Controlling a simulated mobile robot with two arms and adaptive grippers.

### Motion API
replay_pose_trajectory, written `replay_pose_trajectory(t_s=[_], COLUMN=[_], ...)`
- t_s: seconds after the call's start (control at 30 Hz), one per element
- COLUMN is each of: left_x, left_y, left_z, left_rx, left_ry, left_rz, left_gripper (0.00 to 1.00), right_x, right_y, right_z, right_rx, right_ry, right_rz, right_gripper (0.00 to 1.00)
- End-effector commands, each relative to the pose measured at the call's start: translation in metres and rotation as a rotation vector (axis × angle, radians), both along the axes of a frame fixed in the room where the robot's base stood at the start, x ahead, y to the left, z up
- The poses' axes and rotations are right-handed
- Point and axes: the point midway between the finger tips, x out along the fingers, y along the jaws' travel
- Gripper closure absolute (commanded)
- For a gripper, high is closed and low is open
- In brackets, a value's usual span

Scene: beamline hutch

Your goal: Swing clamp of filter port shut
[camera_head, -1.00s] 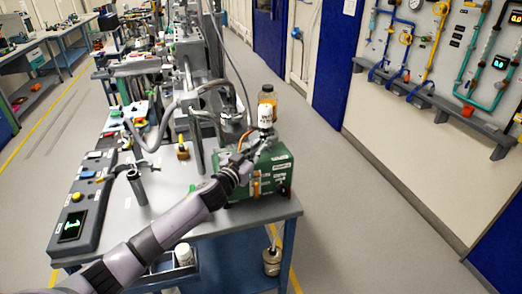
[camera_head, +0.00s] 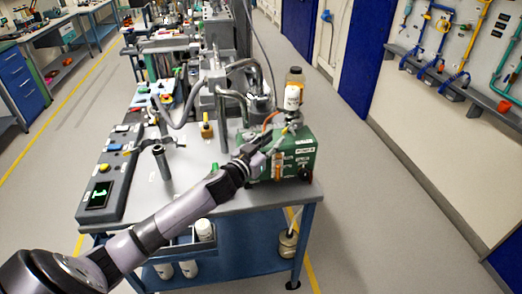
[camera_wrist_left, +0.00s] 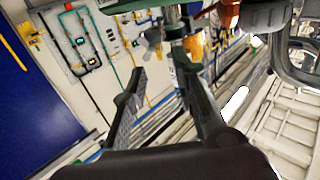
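The green pump (camera_head: 300,160) stands on the near right corner of the bench. On its top is a white filter (camera_head: 292,97) with an amber bottle (camera_head: 295,76) above it; the clamp of the filter port lies at its base, too small to read in the head view. My left gripper (camera_head: 275,136) reaches in beside that base, at the pump's left. In the left wrist view my left gripper (camera_wrist_left: 160,65) has its fingers spread with a gap between them. A grey wing-nut part (camera_wrist_left: 152,37), apparently of the clamp, shows just beyond the fingertips. Whether they touch it is unclear. My right gripper is out of view.
A control box (camera_head: 100,195) with a green display lies along the bench's left edge. A grey upright post (camera_head: 161,162) and hoses stand behind my left arm. The floor to the right is clear.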

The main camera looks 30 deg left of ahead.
Motion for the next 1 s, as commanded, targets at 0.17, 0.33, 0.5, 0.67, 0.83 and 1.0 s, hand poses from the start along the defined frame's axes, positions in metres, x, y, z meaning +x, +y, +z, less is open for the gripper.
replay_pose_trajectory(t_s=[0.17, 0.33, 0.5, 0.67, 0.83, 1.0], left_x=[-0.035, -0.056, -0.065, -0.067, -0.066, -0.063], left_y=[0.003, 0.005, 0.006, 0.007, 0.007, 0.008], left_z=[-0.002, -0.001, 0.0, 0.0, 0.0, -0.005], left_rx=[-0.001, -0.002, 0.0, 0.0, 0.002, 0.147], left_ry=[0.003, 0.002, 0.0, 0.0, 0.0, -0.011], left_rz=[0.0, 0.0, 0.0, 0.0, 0.001, 0.033], left_gripper=[0.74, 0.74, 0.74, 0.74, 0.78, 0.89], right_x=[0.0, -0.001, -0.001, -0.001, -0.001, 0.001], right_y=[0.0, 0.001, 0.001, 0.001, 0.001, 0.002], right_z=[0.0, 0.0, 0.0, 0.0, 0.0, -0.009], right_rx=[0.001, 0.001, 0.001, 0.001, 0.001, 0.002], right_ry=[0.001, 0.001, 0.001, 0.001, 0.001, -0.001], right_rz=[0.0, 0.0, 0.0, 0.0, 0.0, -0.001], right_gripper=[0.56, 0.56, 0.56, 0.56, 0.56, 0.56])
